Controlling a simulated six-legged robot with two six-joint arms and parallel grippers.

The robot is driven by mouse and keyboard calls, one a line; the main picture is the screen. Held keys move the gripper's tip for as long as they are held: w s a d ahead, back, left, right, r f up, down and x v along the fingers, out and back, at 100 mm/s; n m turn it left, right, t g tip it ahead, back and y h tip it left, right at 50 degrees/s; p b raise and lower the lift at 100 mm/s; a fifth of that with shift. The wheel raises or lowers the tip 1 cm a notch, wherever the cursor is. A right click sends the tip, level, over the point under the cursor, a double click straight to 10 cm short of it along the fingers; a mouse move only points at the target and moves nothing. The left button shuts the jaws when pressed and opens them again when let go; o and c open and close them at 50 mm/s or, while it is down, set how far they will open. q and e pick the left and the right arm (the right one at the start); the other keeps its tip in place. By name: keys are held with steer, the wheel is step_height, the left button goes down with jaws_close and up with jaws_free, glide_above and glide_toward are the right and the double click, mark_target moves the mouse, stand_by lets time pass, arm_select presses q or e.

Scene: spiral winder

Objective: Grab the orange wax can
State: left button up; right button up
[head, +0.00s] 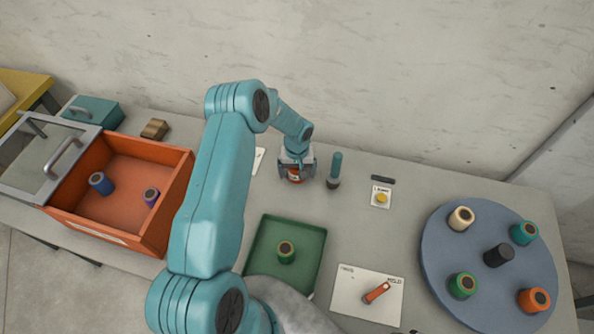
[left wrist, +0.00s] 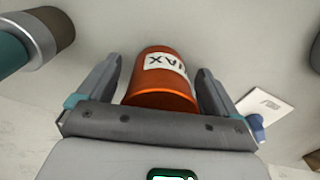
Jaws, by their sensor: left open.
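The orange wax can (head: 294,178) stands on the table near the wall, mostly covered by my left gripper in the head view. In the left wrist view the can (left wrist: 162,80) shows a white label with "WAX" on it. My left gripper (head: 296,172) is open, with one finger on each side of the can. In the left wrist view a gap shows between the can and each finger of the left gripper (left wrist: 160,82). My right gripper is not in view.
A teal-handled brush (head: 335,170) stands close right of the can. A green tray (head: 285,253) with a green spool lies in front. An orange drawer box (head: 170,205) is left. A blue round turntable (head: 490,270) with several spools is right. A yellow button (head: 382,198) sits behind a card (head: 350,295).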

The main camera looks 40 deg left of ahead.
arm_select(q)
steer(key=c, duration=1)
steer(key=shift+c, duration=0.8)
steer(key=shift+r, duration=0.15)
